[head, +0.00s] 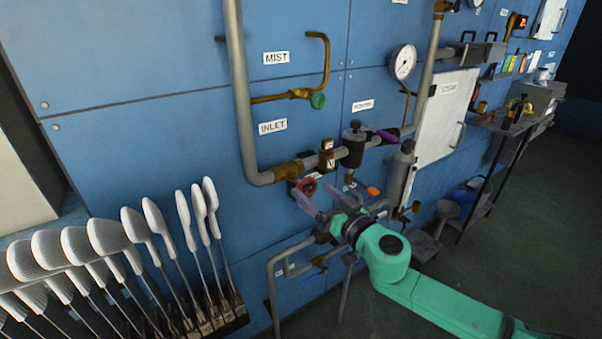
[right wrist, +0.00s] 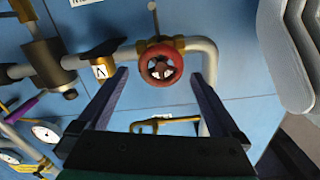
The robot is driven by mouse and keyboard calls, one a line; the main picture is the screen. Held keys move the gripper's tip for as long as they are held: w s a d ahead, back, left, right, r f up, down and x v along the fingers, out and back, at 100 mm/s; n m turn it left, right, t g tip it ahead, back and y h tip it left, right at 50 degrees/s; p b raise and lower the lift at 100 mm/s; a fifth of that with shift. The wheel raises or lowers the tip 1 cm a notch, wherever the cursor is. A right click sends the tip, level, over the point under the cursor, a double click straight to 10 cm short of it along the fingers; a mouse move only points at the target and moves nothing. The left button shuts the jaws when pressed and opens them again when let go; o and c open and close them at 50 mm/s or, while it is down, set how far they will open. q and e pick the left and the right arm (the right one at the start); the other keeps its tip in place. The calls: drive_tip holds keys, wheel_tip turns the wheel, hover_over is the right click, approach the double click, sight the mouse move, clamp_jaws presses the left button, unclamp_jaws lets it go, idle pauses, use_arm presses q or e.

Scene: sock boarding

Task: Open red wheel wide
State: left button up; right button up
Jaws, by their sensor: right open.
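The red wheel (head: 308,187) is a small handwheel on the pipe fitting below the INLET label. It shows face-on in the right wrist view (right wrist: 161,76), with a red rim and darker hub. My right gripper (head: 314,192) is open, with its two purple fingers reaching toward the wheel. In the right wrist view the gripper (right wrist: 160,74) has one finger on each side of the wheel, with gaps between them and the rim. Nothing is between the fingers that I can tell is gripped; the exact depth to the wheel is unclear. My left gripper is not in view.
A grey inlet pipe (head: 243,105) runs down beside the wheel. A brass valve with a green knob (head: 318,100) sits above. White sock boards (head: 155,222) stand in a rack at lower left. A pressure gauge (head: 403,62) and a white panel (head: 440,115) are to the right.

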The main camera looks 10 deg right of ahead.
sight(299, 181)
drive_tip(key=x, duration=0.6)
drive_tip(key=shift+w+a, duration=0.15)
drive_tip(key=shift+w, duration=0.15)
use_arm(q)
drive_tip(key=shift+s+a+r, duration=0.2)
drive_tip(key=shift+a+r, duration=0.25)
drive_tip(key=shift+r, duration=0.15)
use_arm(e)
drive_tip(key=c, duration=1.3)
use_arm(q)
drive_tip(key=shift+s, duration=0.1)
drive_tip(key=shift+p, duration=0.3)
use_arm(e)
drive_tip(key=shift+s+n, duration=0.1)
drive_tip(key=shift+n, duration=0.2)
drive_tip(key=n, duration=0.3)
drive_tip(key=shift+a, duration=0.1)
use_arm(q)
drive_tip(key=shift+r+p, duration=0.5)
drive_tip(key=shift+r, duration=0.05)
use_arm(e)
drive_tip(key=shift+n, duration=1.7)
drive_tip(key=shift+f, duration=0.1)
